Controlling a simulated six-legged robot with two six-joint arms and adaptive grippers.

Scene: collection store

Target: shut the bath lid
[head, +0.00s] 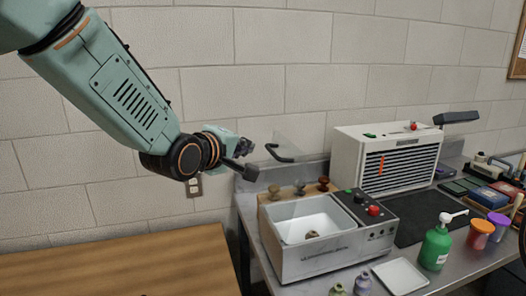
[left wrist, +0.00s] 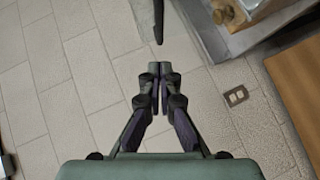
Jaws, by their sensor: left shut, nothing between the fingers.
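The bath (head: 318,245) is a grey box with a white basin and a control panel with a red knob, on the metal bench. A small brown object lies in its basin. My left gripper (head: 247,165) is shut and empty, left of the lid and above the bath's back left corner, apart from the lid. In the left wrist view the shut fingertips (left wrist: 160,68) point toward a dark bar, probably the lid handle (left wrist: 158,22). My right gripper is not in view.
Several small knobbed objects (head: 300,187) stand behind the basin. A white slatted cabinet (head: 350,160) stands to the right. A green pump bottle (head: 436,245), a white tray (head: 400,276) and small jars are in front. A wooden table (head: 120,265) is at left.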

